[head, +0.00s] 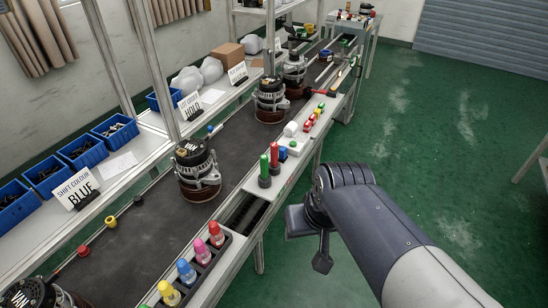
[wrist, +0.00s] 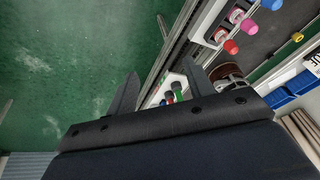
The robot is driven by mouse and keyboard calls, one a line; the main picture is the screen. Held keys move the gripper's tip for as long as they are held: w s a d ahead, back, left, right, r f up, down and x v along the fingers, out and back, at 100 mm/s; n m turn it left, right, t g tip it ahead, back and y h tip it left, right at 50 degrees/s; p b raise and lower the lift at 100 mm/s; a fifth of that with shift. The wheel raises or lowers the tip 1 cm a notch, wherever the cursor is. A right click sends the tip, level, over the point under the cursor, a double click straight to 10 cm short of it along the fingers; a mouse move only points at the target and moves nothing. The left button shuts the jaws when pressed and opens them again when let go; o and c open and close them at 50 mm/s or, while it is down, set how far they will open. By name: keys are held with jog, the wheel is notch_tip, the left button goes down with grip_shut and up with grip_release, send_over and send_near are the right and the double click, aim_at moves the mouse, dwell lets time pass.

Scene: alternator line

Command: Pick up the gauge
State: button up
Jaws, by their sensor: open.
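I cannot tell for certain which thing is the gauge. A green-handled upright piece (head: 264,167) and a red-handled one (head: 274,155) stand side by side on the bench's front ledge. They may be gauges. In the wrist view, a small green piece (wrist: 178,93) and a red piece (wrist: 169,98) show between my fingers in the picture, farther off. My gripper (head: 322,260) is over the floor just right of the bench, apart from these pieces. In the wrist view my gripper (wrist: 160,92) has its two fingers spread with nothing held between them.
Alternators (head: 198,170) stand along the dark conveyor (head: 150,230). A rack of coloured bottles (head: 208,252) sits on the near ledge, left of my gripper. Blue bins (head: 85,150) line the back shelf. Green floor (head: 450,150) is clear to the right.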

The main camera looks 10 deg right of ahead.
jog(key=w+r+n+b, duration=0.1)
jog(key=w+r, duration=0.1)
jog(key=w, duration=0.9)
jog(key=n+b, duration=0.3)
jog(key=b, duration=0.1)
send_near(274, 145)
jog(key=d+f, duration=0.1)
jog(key=f, duration=0.1)
jog(key=shift+t+y, duration=0.3)
jog(key=shift+t, duration=0.1)
jog(key=p+x, duration=0.1)
jog(key=x, duration=0.4)
jog(key=shift+s+f, duration=0.1)
jog(key=shift+s, duration=0.1)
jog(key=x, duration=0.1)
jog(key=p+x, duration=0.2)
jog(key=x, duration=0.1)
jog(key=shift+w+a, duration=0.25)
jog(key=shift+w, duration=0.05)
jog(key=shift+w+a+f, duration=0.1)
jog(key=shift+w+f, duration=0.1)
jog(key=shift+f, duration=0.3)
jog(key=shift+c, duration=0.2)
grip_shut()
